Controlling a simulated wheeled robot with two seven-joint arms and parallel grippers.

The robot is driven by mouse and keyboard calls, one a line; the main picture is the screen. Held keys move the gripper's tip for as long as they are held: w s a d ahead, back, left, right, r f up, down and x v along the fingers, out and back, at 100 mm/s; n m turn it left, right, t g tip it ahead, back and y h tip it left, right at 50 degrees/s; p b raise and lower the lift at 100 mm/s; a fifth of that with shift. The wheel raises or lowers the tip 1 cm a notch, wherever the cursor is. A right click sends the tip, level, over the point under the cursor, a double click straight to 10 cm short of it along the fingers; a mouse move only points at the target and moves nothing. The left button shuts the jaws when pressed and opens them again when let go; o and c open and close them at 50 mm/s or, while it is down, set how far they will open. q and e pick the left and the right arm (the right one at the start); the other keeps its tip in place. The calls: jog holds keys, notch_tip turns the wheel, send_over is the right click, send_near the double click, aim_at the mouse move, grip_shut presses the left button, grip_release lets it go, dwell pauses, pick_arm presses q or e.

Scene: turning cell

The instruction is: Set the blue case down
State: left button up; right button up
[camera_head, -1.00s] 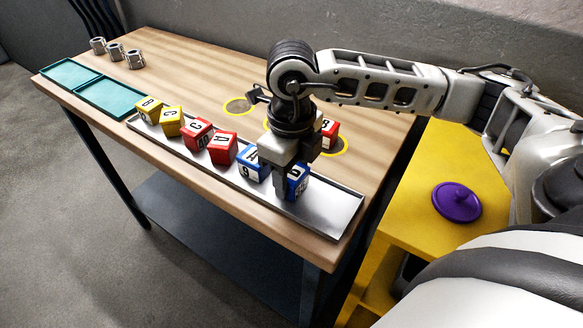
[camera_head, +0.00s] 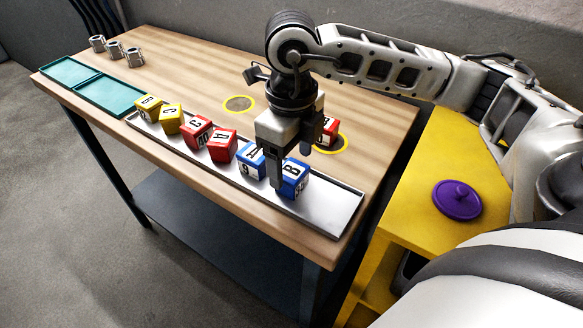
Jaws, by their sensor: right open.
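Two blue cases are at the right end of the row on the metal tray (camera_head: 330,208). The rightmost blue case (camera_head: 293,180), with a B on its top, rests on the tray. The other blue case (camera_head: 252,162) sits just left of it. My right gripper (camera_head: 291,168) is open, its fingers just above and beside the rightmost blue case. One finger hides part of that case, and I cannot tell whether it touches. My left gripper is not in view.
Two red cases (camera_head: 222,146) and two yellow cases (camera_head: 172,120) fill the tray's left part. Another red case (camera_head: 330,130) stands behind my gripper by a yellow ring. An empty yellow ring (camera_head: 239,104), teal trays (camera_head: 108,95) and metal nuts (camera_head: 116,50) are farther left. The tray's right end is clear.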

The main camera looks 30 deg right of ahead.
aim_at(292, 170)
notch_tip(292, 170, up, 9)
jog(key=shift+s+f, duration=0.1)
jog(key=shift+f, duration=0.05)
dwell(0.6)
